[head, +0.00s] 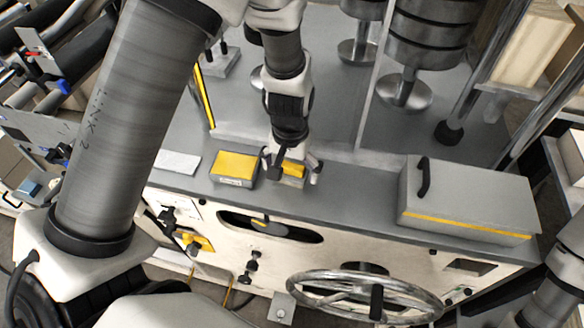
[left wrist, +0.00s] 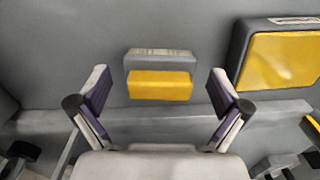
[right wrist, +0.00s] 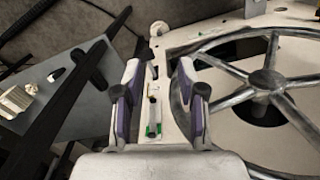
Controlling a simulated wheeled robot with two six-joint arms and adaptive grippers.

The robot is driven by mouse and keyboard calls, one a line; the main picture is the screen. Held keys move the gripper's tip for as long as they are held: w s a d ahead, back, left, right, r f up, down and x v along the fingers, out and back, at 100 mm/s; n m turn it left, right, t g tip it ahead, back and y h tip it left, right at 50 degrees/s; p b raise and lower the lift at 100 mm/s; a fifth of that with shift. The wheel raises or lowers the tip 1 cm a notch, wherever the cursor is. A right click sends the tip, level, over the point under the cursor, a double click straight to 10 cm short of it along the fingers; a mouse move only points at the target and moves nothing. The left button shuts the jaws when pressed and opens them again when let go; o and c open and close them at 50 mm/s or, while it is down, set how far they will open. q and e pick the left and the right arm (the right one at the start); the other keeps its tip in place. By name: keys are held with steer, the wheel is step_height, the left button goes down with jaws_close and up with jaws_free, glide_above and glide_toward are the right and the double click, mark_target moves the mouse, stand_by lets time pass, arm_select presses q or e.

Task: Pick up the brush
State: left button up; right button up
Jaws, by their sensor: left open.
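The brush (head: 293,169) is a small block with a yellow part and a grey part, lying on the grey machine top. In the left wrist view the brush (left wrist: 160,86) shows its yellow part below a grey part with a pale strip. My left gripper (head: 291,172) is over it, with open fingers on either side. In the left wrist view gaps show between both fingers (left wrist: 158,88) and the brush, so nothing is held. My right gripper (right wrist: 158,72) has its fingers apart and empty, in the right wrist view beside the handwheel.
A yellow-topped grey block (head: 233,167) lies close to the left of the brush, with a white sheet (head: 177,162) beyond it. A grey lidded box (head: 465,200) stands to the right. A spoked handwheel (head: 362,297) sticks out from the front panel. Metal rollers stand behind.

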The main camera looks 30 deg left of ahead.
arm_select(q)
steer(key=shift+w+f, duration=0.3)
steer(key=shift+f, duration=0.35)
steer(key=shift+s, duration=0.1)
steer(key=shift+s+r, duration=0.15)
steer(key=c, duration=1.2)
